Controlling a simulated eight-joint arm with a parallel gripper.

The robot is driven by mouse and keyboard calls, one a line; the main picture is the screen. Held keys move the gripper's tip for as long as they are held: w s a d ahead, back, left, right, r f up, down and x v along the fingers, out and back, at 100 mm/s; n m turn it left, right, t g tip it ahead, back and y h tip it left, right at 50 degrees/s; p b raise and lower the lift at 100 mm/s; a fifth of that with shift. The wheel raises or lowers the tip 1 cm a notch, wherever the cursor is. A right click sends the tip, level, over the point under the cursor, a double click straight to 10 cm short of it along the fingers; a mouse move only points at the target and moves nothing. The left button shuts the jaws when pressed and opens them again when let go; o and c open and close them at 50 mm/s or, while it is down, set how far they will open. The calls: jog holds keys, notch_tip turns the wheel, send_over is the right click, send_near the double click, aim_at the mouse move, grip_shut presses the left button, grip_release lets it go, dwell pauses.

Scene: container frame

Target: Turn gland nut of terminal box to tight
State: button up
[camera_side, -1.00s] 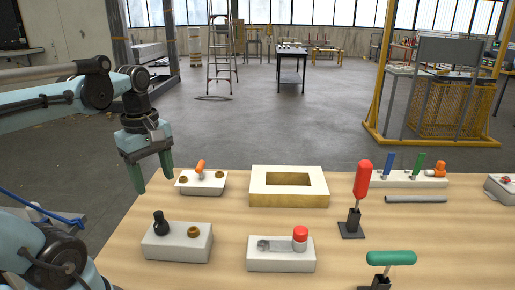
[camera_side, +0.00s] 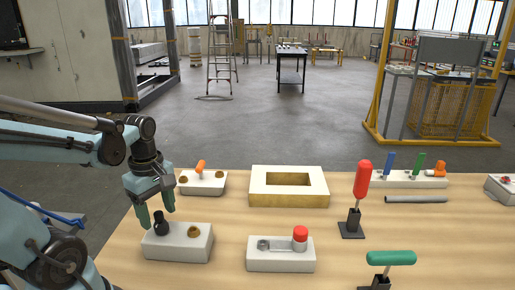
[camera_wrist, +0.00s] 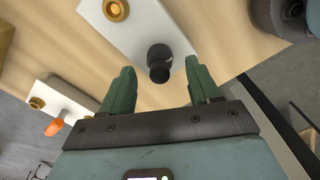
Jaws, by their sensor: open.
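A white box (camera_side: 178,249) lies at the near left of the table, with a black upright fitting (camera_side: 160,226) at its left end and a brass nut (camera_side: 193,232) to the right. I cannot tell for certain which is the gland nut. My gripper (camera_side: 156,213) is open and points down just above the black fitting. In the wrist view, the black fitting (camera_wrist: 159,62) shows between the two green fingers of my gripper (camera_wrist: 160,75), apart from both. The brass nut (camera_wrist: 116,10) is at the upper left there.
A second white box (camera_side: 203,188) with an orange lever and brass fittings stands behind. A hollow block (camera_side: 289,199), a box with a red cap (camera_side: 300,235) and a red-handled lever (camera_side: 362,180) stand to the right. Bare table lies between them.

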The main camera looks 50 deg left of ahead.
jog(key=shift+f, duration=1.2)
jog(key=c, duration=1)
jog(key=shift+c, duration=0.2)
